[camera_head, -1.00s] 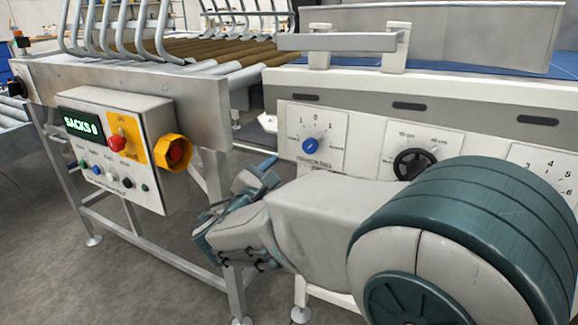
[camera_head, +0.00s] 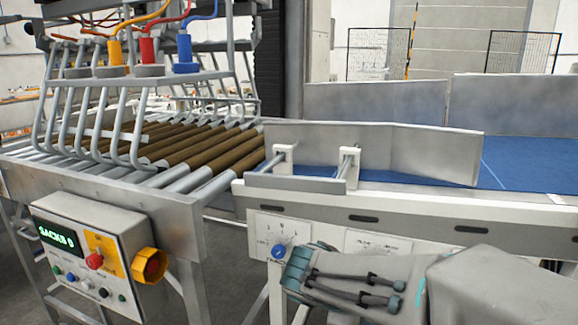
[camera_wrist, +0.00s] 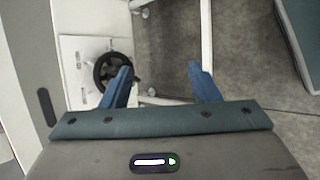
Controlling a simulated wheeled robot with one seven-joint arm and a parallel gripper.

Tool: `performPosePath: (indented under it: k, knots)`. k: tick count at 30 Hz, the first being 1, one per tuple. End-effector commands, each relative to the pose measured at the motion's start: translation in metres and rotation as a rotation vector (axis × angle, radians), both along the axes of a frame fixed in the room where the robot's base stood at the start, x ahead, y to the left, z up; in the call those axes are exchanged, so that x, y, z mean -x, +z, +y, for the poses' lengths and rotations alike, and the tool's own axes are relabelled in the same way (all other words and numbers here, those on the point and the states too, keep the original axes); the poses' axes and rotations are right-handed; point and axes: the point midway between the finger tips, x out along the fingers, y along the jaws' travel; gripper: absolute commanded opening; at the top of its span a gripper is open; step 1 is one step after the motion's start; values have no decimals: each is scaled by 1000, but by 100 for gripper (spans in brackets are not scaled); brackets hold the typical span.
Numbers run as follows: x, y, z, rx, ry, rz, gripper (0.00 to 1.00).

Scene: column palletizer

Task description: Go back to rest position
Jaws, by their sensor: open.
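In the wrist view, my gripper (camera_wrist: 163,84) shows two blue fingers spread apart with nothing between them. Past the fingers lie a white frame leg and the grey floor. A black handwheel (camera_wrist: 113,72) on a white plate shows just beyond the left finger. In the head view, my wrist and forearm reach in from the lower right, in front of the white conveyor side panel.
A control box (camera_head: 88,252) reading "SACKS 0", with red and yellow buttons, hangs on the roller conveyor frame at left. Brown rollers (camera_head: 190,150) lie behind it under bent grey tubes. A blue belt (camera_head: 510,176) with metal guide plates (camera_head: 425,152) runs to the right.

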Motion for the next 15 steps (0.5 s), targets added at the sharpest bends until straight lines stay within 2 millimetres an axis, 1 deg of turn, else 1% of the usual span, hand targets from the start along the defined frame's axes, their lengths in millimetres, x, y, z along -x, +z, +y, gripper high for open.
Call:
performPosePath:
  k: [1,3,6,9,12,15]
  knots:
    - [14,23,-10,-75,-80,-3,55]
    - [31,33,-16,-186,-188,-8,55]
    - [55,49,-20,-343,-345,-27,55]
    - [75,68,-19,-499,-502,-56,55]
    - [90,88,-15,-646,-651,-94,55]
    - [100,104,-9,-770,-776,-132,55]
